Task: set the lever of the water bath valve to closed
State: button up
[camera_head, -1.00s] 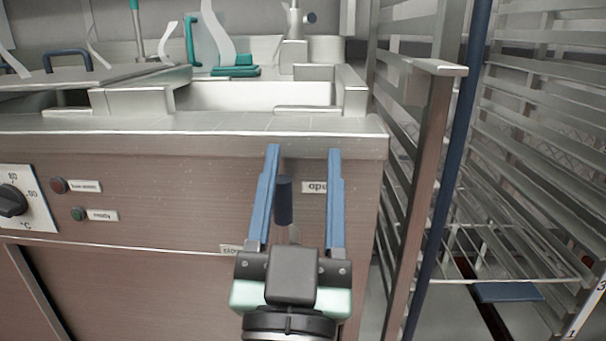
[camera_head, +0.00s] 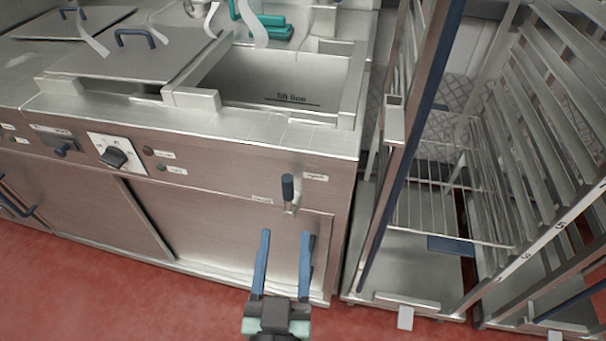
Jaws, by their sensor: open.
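The water bath valve lever (camera_head: 288,188) is a short dark blue handle on a metal stem, on the front panel at the right end of the steel unit. The handle points upward. A small label (camera_head: 315,176) sits to its upper right and another label (camera_head: 262,200) to its left; their text is too small to read surely. My gripper (camera_head: 285,238) is open and empty, its two blue fingers pointing up in the picture. It shows below the lever, apart from it.
The open steel basin (camera_head: 285,68) is above the panel, with a lidded section (camera_head: 130,58) to its left. A dial (camera_head: 114,157) and small buttons sit left on the panel. A wire-shelf rack (camera_head: 440,190) stands close on the right. Red floor (camera_head: 130,290) is free in front.

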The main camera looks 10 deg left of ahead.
aim_at(287, 191)
jog(key=w+p, duration=0.1)
jog(key=w, duration=0.2)
jog(key=w+a+p, duration=0.1)
jog(key=w+p, duration=0.1)
jog(key=w, duration=0.2)
jog(key=w+a+p, duration=0.1)
jog(key=w, duration=0.3)
jog(key=shift+w+f, duration=0.2)
jog(key=shift+w, duration=0.1)
jog(key=shift+a, duration=0.1)
grip_shut()
dwell(0.4)
